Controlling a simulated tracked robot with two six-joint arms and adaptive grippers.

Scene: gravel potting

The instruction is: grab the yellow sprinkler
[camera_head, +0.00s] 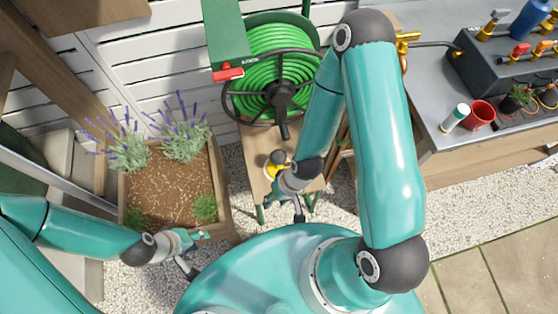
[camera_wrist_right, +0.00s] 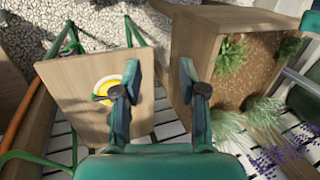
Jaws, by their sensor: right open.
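The yellow sprinkler (camera_head: 277,158) stands on a small wooden stool (camera_head: 254,180), partly hidden behind my right gripper. In the right wrist view it shows as a yellow disc with a pale ring (camera_wrist_right: 102,90) on the stool top (camera_wrist_right: 75,72), left of the fingers and partly covered by the left one. My right gripper (camera_wrist_right: 160,75) is open, with nothing between its fingers. In the head view it is just below the sprinkler (camera_head: 277,194). My left gripper (camera_head: 200,238) is by the planter's lower right corner, apart from the sprinkler; its finger gap is unclear.
A wooden planter (camera_head: 222,190) with lavender stands left of the stool. A green hose reel (camera_head: 278,60) is mounted behind it. A grey workbench (camera_head: 440,120) at right holds a red cup (camera_head: 479,115) and a white-and-green bottle (camera_head: 455,118). Gravel covers the ground.

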